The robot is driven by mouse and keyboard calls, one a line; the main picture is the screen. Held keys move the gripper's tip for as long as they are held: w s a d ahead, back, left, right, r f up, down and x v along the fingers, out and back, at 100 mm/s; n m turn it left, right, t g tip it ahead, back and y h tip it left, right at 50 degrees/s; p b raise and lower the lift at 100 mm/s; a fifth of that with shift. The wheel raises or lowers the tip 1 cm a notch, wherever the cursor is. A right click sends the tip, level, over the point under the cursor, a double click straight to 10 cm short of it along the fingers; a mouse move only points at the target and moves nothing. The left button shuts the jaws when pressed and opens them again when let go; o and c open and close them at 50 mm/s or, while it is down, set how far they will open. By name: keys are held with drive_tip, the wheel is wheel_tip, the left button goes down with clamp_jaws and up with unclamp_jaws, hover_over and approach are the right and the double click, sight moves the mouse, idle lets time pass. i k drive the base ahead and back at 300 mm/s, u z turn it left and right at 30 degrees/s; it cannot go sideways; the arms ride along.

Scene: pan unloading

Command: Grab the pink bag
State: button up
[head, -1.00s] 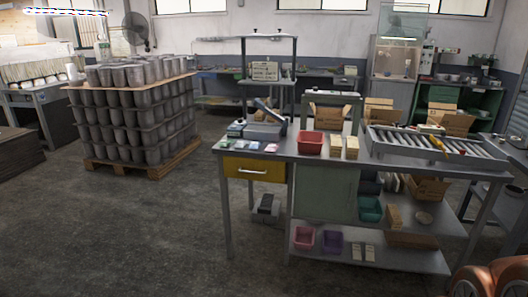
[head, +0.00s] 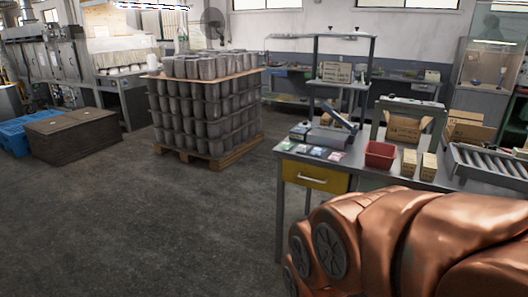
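Several small flat packets lie in a row on the near left corner of the grey workbench (head: 460,175). The rightmost packet (head: 336,156) looks pink and is probably the pink bag. The others look greenish, bluish and pale, but they are too small to tell clearly. A copper-coloured part of my own arm fills the lower right and covers much of the bench's front. My gripper is not in view, so its state and its distance from the packets do not show.
Behind the packets stands a grey device (head: 328,137) with a raised lever. A red bin (head: 381,154) and small cartons (head: 409,163) stand to the right. A yellow drawer (head: 315,176) is below. Stacked pots (head: 205,110) stand back left. The floor at front left is clear.

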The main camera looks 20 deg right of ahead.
sight(337, 156)
drive_tip(key=u, duration=0.5)
drive_tip(key=i, duration=2.65)
drive_tip(key=z, duration=1.4)
drive_tip(key=i, duration=0.65)
drive_tip(key=z, duration=0.7)
